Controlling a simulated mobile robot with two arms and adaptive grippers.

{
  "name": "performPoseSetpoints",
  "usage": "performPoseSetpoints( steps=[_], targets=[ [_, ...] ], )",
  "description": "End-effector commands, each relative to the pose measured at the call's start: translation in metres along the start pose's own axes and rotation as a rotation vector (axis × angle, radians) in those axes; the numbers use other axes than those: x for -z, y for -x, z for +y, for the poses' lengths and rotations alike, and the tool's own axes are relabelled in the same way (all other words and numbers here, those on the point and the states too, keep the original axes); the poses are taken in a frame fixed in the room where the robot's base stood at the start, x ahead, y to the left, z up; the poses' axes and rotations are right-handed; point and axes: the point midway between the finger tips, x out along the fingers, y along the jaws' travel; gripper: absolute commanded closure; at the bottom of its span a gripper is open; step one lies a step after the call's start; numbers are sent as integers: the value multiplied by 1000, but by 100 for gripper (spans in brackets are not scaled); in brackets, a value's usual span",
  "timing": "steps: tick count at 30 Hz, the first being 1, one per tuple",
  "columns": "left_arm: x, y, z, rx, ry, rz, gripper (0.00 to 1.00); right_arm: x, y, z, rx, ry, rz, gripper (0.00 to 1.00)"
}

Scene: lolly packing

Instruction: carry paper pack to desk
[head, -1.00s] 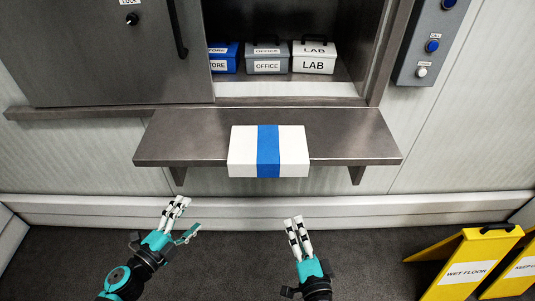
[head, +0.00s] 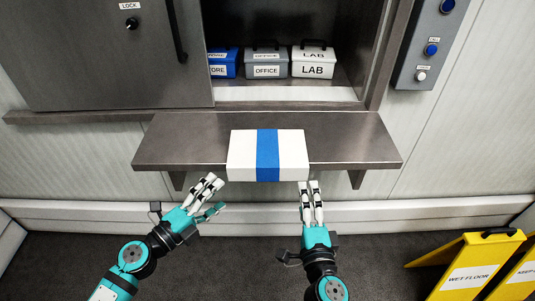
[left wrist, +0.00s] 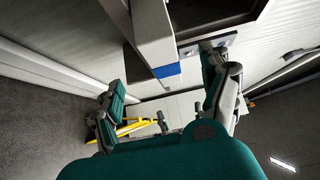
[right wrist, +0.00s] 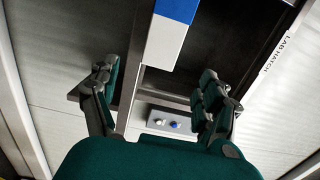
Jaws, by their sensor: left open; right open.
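The paper pack (head: 245,155) is a white box with a blue band around its middle. It lies on the dark metal shelf (head: 350,140) below the hatch opening, with its front at the shelf's front edge. My left gripper (head: 212,190) is open, just in front of and left of the pack. My right gripper (head: 310,190) is open, just in front of the pack's right end. Both look apart from the pack. Part of the pack also shows ahead of the fingers in the left wrist view (left wrist: 152,30) and the right wrist view (right wrist: 165,42). I see no desk.
Inside the hatch stand a blue box (head: 222,62), a grey OFFICE box (head: 266,62) and a white LAB box (head: 313,62). A sliding door (head: 95,60) covers the left side. A button panel (head: 430,45) is on the right wall. Yellow wet floor signs (head: 465,265) stand at lower right.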

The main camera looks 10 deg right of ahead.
Motion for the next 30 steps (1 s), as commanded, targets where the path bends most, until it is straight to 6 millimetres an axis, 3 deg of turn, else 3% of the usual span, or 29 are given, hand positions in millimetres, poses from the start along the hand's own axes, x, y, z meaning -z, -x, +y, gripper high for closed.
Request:
performPoseSetpoints(
  steps=[9,16,21,30],
  targets=[
    [0,-66,-2,4,-1,0,20,0,-66,-2,3,0,0,20],
    [0,-104,-1,2,2,-1,20,0,-103,-1,1,1,0,20],
    [0,-118,-1,1,0,0,20,0,-118,0,0,0,-1,20],
    [0,-122,0,0,0,0,20,0,-122,0,-1,0,-1,20]
  ],
)
